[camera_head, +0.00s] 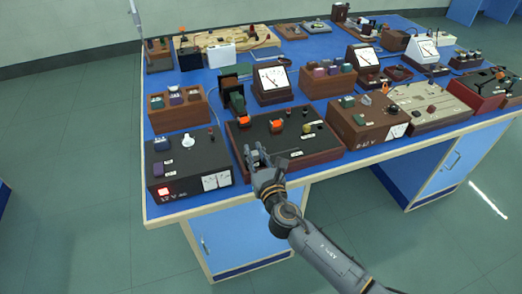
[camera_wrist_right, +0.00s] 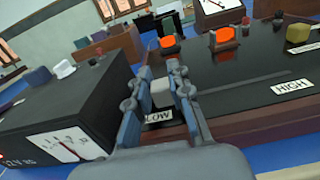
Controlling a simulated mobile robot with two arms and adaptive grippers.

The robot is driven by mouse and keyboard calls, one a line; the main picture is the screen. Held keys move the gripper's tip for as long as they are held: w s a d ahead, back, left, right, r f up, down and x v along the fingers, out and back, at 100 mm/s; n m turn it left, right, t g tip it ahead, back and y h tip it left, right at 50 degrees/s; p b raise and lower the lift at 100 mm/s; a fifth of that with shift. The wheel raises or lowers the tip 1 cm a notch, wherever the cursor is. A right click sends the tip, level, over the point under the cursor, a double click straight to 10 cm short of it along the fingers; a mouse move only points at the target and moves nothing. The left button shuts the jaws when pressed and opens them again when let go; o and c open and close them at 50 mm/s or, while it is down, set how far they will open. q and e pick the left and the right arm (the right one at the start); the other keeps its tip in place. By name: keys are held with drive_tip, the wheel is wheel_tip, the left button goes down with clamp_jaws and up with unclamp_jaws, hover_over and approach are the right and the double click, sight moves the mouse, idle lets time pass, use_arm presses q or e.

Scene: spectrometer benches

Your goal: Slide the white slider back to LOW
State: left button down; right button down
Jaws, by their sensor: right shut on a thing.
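The white slider (camera_wrist_right: 161,93) shows in the wrist view at the LOW end of a dark slot in a black-topped wooden panel (camera_head: 325,157). The LOW label (camera_wrist_right: 158,116) is just in front of it, partly covered by a finger. The HIGH label (camera_wrist_right: 292,87) is at the slot's right end. My right gripper (camera_head: 257,156) is at the panel's front left corner, and in the wrist view its fingers (camera_wrist_right: 161,85) are shut on the slider, one on each side. In the head view the gripper hides the slider. My left gripper is not in view.
A black box with gauges (camera_head: 190,175) stands close to the left of the gripper. Orange knobs (camera_wrist_right: 223,38) rise behind the slot. A brown meter box (camera_head: 365,125) stands right of the panel. The blue bench (camera_head: 160,214) has a narrow clear strip along its front edge.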

drive_tip(key=shift+s+a+f, duration=0.15)
drive_tip(key=shift+a, duration=0.05)
drive_tip(key=c, duration=1.2)
unclamp_jaws()
drive_tip(key=shift+a, duration=0.1)
drive_tip(key=v, duration=1.2)
